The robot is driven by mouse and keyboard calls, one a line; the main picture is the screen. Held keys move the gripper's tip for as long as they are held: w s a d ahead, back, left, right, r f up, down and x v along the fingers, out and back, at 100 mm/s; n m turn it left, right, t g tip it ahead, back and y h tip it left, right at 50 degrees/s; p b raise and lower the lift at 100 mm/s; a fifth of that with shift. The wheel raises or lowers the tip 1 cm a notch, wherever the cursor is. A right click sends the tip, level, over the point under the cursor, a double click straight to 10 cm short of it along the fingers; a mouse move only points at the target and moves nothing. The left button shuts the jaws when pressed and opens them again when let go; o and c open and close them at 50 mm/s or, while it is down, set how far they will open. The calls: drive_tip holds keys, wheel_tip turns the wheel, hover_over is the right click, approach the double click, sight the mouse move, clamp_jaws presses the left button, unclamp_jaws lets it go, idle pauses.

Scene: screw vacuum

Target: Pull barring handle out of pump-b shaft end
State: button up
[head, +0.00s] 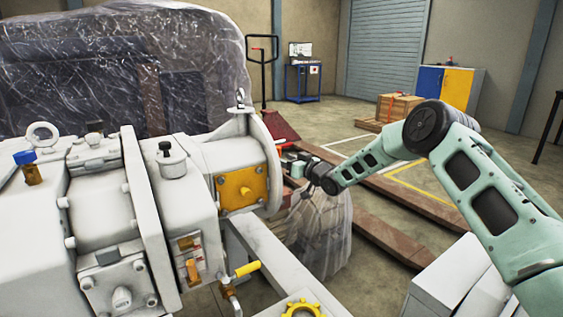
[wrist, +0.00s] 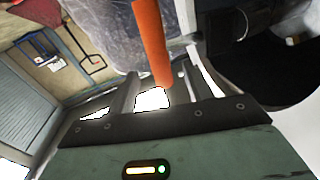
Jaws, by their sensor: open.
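The barring handle (wrist: 150,40) is an orange bar in the wrist view, running from the top edge down to between my gripper's fingers. My gripper (wrist: 158,92) is open, with the handle's near end between the fingers; whether either finger touches it I cannot tell. In the head view my gripper (head: 298,172) is beside the end flange (head: 270,150) of the white pump (head: 100,210). The handle is not clearly visible there, and the shaft end is hidden behind the flange. No label naming the pump is readable.
A plastic-wrapped machine (head: 120,60) stands behind the pump. A wrapped bundle (head: 322,235) is below my gripper. Open floor lies at the back right.

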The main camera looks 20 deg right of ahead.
drive_tip(key=shift+x, duration=1.25)
drive_tip(key=shift+c, duration=0.2)
clamp_jaws()
drive_tip(key=w+d, duration=0.2)
drive_tip(key=d, duration=0.4)
idle(0.5)
